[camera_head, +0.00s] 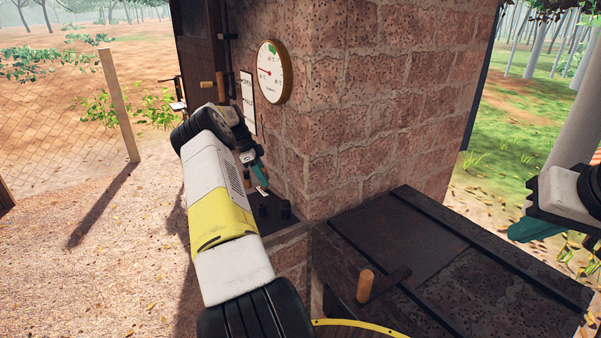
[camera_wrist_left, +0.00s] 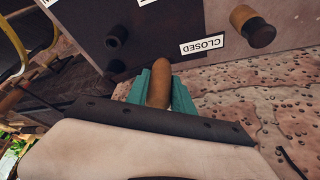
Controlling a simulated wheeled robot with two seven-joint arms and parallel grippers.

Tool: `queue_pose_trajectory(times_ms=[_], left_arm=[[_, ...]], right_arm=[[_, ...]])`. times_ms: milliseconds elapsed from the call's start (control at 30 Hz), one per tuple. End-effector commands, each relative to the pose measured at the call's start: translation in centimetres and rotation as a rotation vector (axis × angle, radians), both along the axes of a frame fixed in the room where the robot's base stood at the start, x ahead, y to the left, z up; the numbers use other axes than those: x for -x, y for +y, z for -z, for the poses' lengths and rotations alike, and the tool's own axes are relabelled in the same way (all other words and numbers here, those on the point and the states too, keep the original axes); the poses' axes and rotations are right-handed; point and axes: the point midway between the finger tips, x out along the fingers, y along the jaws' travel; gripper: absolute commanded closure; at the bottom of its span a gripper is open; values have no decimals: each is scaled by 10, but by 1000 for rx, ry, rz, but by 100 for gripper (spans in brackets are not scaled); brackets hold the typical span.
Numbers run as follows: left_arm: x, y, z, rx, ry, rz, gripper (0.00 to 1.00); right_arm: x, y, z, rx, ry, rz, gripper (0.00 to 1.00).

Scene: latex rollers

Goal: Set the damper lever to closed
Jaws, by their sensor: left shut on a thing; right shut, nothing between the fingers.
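The wooden lever handle (camera_wrist_left: 160,85) stands between the teal fingers of my left gripper (camera_wrist_left: 160,95) in the left wrist view. The gripper is shut on it. A white label reading CLOSED (camera_wrist_left: 203,46) is on the dark panel (camera_wrist_left: 150,28) close beside the handle. The lever's pivot and arm are hidden. In the head view my left gripper (camera_head: 262,174) is at the brick wall's left face, mostly behind my own arm. My right gripper (camera_head: 535,228) is shut and empty at the right edge, away from the wall.
A round dial gauge (camera_head: 273,71) hangs on the brick wall (camera_head: 350,130). A dark box (camera_head: 440,240) with a wooden-handled latch (camera_head: 365,286) stands at front right.

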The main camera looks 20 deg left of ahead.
Motion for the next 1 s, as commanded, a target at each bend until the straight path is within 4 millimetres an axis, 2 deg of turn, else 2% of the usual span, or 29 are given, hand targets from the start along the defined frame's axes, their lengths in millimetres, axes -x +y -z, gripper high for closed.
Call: queue_pose_trajectory(times_ms=[867, 900, 1000], left_arm=[[-7, -1, -1, 2, -8, -16, 100], [-7, -1, -1, 2, -8, -16, 66], [-6, 0, -1, 1, -6, -16, 50]], right_arm=[[0, 0, 0, 0, 0, 0, 100], [0, 0, 0, 0, 0, 0, 100], [0, 0, 0, 0, 0, 0, 100]])
